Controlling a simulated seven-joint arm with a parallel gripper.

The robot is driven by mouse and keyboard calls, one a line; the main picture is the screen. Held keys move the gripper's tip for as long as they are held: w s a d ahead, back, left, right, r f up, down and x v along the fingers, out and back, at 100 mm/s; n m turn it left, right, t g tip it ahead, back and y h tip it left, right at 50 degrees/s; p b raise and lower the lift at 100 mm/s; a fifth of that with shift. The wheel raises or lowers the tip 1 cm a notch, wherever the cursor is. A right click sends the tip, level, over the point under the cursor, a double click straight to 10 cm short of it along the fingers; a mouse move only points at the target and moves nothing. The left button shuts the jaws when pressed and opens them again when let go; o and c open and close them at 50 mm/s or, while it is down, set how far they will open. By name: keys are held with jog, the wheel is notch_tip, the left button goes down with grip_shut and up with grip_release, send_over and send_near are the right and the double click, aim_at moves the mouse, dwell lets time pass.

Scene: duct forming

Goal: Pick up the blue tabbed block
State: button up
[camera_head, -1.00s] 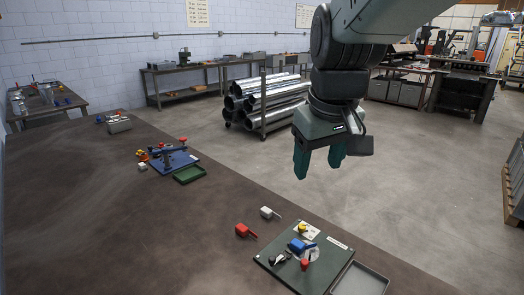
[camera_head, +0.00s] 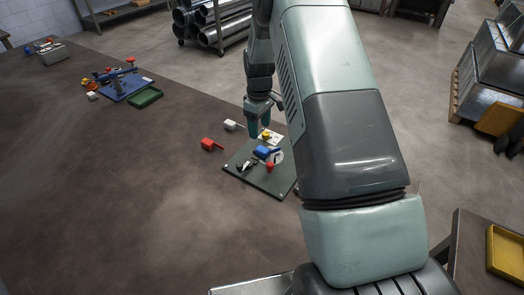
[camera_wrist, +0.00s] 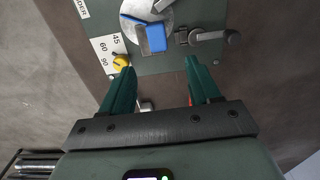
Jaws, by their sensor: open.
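The blue tabbed block (camera_head: 264,152) sits on a round metal disc on the dark green fixture plate (camera_head: 240,170). In the wrist view the block (camera_wrist: 154,38) shows beyond the fingertips, near the top middle, roughly in line with the gap between them. My gripper (camera_head: 261,130) is just behind the block in the head view, pointing down. In the wrist view my gripper (camera_wrist: 160,65) has its two green fingers wide apart with nothing between them. The gripper does not touch the block in the wrist view.
A yellow knob (camera_wrist: 120,62) by an angle scale and a metal clamp lever (camera_wrist: 205,36) flank the block. A red knob (camera_head: 270,167) stands at the plate's front. Loose red (camera_head: 210,144) and white (camera_head: 231,125) tabbed blocks lie left of the plate. Bare tabletop extends left.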

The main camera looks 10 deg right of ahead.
aim_at(261, 148)
jog(key=f, duration=0.9)
jog(key=shift+d+f, duration=0.1)
jog(key=shift+d, duration=0.2)
jog(key=shift+c, duration=0.2)
